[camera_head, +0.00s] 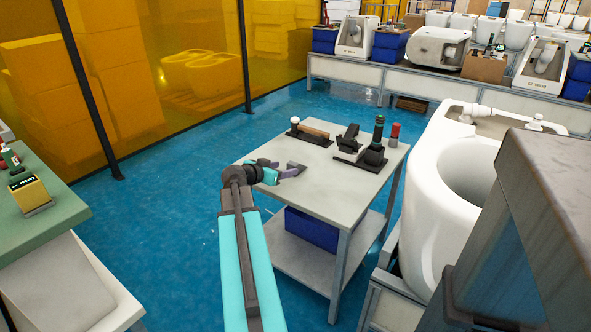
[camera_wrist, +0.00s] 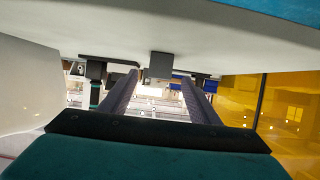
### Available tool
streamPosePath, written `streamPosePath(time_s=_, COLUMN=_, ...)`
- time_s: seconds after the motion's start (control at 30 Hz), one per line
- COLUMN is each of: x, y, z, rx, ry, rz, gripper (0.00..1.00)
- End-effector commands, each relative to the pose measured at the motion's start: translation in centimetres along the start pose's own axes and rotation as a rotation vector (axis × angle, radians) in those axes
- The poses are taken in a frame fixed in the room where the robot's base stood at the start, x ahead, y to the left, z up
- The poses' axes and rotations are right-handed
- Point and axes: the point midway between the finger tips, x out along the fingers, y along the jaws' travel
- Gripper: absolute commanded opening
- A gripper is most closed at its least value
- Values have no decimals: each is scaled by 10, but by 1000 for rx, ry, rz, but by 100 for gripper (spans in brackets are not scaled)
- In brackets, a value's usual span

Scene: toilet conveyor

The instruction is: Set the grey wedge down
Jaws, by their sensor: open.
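The grey wedge (camera_head: 297,166) is on the near left part of the small table's pale top (camera_head: 335,188). In the wrist view, where the tabletop is along the upper part of the picture, a grey block (camera_wrist: 160,65), which looks like the wedge, sits against the table surface. My gripper (camera_head: 288,172) is low over the table's left edge, at the wedge. Its two purple-grey fingers (camera_wrist: 160,92) are apart, with the block showing between and beyond their tips. In the head view the fingers partly cover the wedge, and its underside is hidden.
On the table's far side are a brown-handled tool on a dark stand (camera_head: 311,135), a black holder (camera_head: 348,138), a green-topped tool (camera_head: 378,130) and a red-topped item (camera_head: 394,134). A white toilet (camera_head: 425,205) stands close right. The middle of the tabletop is clear.

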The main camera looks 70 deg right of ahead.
Motion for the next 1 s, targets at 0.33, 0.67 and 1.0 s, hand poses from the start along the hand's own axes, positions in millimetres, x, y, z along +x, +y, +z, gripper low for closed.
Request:
streamPosePath(time_s=0.33, x=37, y=0, z=-1, rx=1, ry=0, rz=0, gripper=56)
streamPosePath(time_s=0.67, x=38, y=0, z=-1, rx=0, ry=0, rz=0, gripper=56)
streamPosePath(time_s=1.0, x=57, y=0, z=-2, rx=0, ry=0, rz=2, gripper=56)
